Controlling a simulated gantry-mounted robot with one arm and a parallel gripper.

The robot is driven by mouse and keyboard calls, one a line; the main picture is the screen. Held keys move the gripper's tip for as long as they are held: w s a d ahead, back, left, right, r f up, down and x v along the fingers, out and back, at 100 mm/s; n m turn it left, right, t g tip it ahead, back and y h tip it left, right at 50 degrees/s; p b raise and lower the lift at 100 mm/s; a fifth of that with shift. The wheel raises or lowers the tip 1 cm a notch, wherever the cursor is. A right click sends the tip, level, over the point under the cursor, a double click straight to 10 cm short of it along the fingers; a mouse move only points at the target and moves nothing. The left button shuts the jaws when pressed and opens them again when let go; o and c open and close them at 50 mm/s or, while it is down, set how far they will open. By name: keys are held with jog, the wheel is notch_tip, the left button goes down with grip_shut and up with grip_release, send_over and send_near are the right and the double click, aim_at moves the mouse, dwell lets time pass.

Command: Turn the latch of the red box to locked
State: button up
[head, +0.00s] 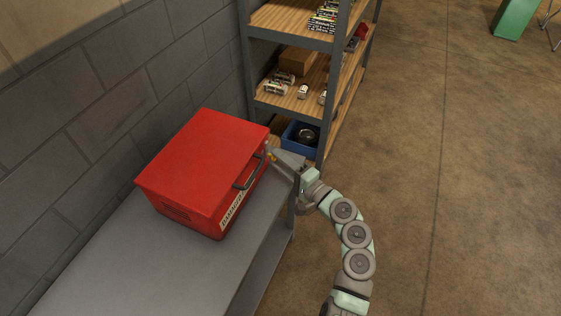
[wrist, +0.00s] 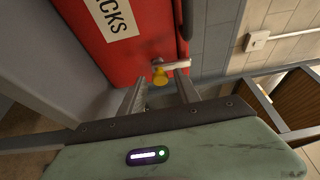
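The red box (head: 205,165) sits shut on a grey bench, its labelled front facing my arm. Its latch shows in the wrist view as a pale metal bar (wrist: 178,65) with a yellow knob (wrist: 160,76), the bar lying nearly level in the picture. In the head view only a small yellow bit of the latch (head: 270,156) shows beside my gripper (head: 274,160). In the wrist view my gripper (wrist: 160,92) is open, its fingers apart on either side below the knob. I cannot tell whether they touch the latch.
A dark handle (head: 249,174) stands out from the box front, near the latch. The grey bench (head: 170,270) is bare in front of the box. A shelf rack (head: 290,100) with a blue bin (head: 291,137) stands close behind my gripper. A block wall runs behind the box.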

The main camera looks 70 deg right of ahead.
jog(key=shift+o, duration=0.5)
jog(key=shift+s, duration=0.1)
jog(key=p+v, duration=0.2)
jog(key=v, duration=0.8)
jog(key=shift+s+a+p, duration=0.15)
jog(key=shift+s+p, duration=0.2)
